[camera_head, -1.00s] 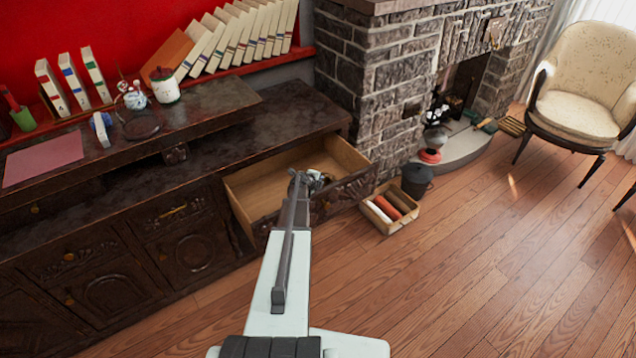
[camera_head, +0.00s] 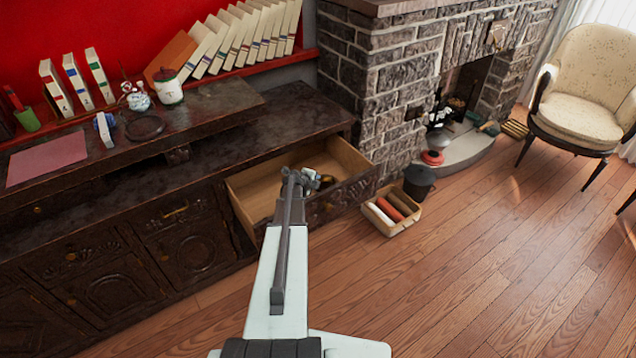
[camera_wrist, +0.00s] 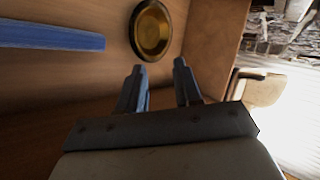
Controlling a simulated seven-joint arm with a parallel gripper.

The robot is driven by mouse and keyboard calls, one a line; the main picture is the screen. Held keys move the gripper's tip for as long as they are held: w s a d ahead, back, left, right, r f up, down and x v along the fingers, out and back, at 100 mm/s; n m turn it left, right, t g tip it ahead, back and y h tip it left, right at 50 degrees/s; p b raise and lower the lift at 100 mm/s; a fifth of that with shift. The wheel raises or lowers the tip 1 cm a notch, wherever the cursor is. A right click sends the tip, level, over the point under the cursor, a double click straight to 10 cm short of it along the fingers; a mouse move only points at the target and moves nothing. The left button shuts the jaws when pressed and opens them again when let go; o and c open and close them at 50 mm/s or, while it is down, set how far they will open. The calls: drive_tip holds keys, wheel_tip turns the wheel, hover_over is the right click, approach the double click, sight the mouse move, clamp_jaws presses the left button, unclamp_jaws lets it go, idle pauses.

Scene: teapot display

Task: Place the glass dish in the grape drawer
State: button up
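The open drawer (camera_head: 240,207) has a carved front and a pale wooden inside; I cannot make out a grape pattern on it. A round amber-brown dish (camera_wrist: 152,32) with a shiny gold rim lies inside the drawer in the wrist view, and I cannot be sure that it is glass. My gripper (camera_wrist: 158,68) is over the drawer with its two fingers apart and nothing between them. The dish is beyond the fingertips, apart from them. In the head view my arm hides part of the drawer. A dark round dish-like thing (camera_head: 144,127) is on the cabinet top.
A long blue object (camera_wrist: 50,36) is in the drawer. A crate of rolls (camera_head: 393,212) and a dark bucket (camera_head: 419,181) stand on the floor right of the drawer. A teapot (camera_head: 138,100), a lidded jar (camera_head: 168,88) and a pink mat (camera_head: 47,160) are on the cabinet top.

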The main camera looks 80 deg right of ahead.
drive_tip(key=v, duration=0.4)
drive_tip(key=shift+a+r, duration=0.1)
drive_tip(key=shift+w, duration=0.1)
